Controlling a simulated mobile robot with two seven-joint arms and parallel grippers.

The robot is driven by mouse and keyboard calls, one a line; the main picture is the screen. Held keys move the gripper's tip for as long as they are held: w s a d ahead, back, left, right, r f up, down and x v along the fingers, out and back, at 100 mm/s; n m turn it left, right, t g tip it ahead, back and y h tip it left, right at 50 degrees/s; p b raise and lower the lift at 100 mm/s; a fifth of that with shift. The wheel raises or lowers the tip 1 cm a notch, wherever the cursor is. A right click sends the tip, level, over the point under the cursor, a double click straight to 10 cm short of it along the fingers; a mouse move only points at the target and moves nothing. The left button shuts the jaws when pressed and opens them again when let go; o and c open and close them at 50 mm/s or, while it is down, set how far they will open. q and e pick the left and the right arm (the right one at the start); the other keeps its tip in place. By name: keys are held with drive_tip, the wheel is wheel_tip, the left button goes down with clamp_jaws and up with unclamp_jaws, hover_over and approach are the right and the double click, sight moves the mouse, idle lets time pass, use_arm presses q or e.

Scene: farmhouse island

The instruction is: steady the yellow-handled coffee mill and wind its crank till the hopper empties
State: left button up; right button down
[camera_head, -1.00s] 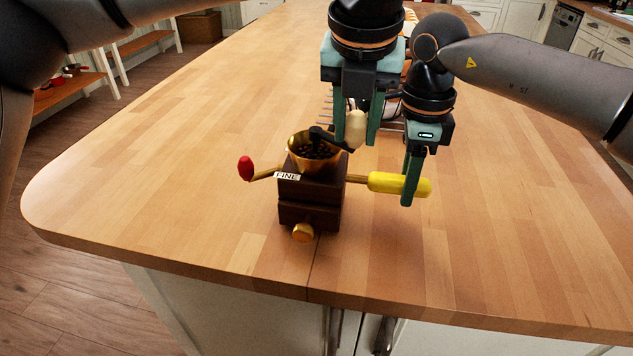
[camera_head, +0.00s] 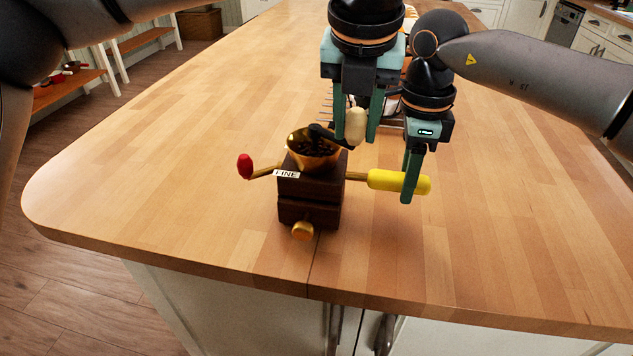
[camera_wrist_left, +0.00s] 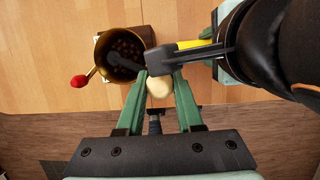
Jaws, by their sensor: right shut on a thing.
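The coffee mill (camera_head: 311,205) stands upright on the wooden island top, with a dark wooden body and a FINE label. Its brass hopper (camera_head: 293,146) holds dark beans; it also shows in the left wrist view (camera_wrist_left: 101,62). The yellow handle (camera_head: 385,180) sticks out to the right. My right gripper (camera_head: 409,188) is shut on it. The black crank (camera_head: 321,133) runs from the hopper to a cream knob (camera_head: 355,125). My left gripper (camera_head: 357,130) has its fingers on either side of this knob, with gaps showing in the left wrist view, so it is open.
A red-tipped lever (camera_head: 245,167) sticks out left of the mill, and a brass knob (camera_head: 302,230) at its front. A partly hidden wire rack (camera_head: 327,108) lies behind my left gripper. The island top (camera_head: 180,150) is clear to the left.

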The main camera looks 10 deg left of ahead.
use_arm(q)
drive_tip(key=o, duration=0.3)
drive_tip(key=shift+w, duration=0.2)
drive_tip(key=shift+o, duration=0.2)
drive_tip(key=shift+s+d+r, duration=0.1)
drive_tip(key=shift+r, duration=3.45)
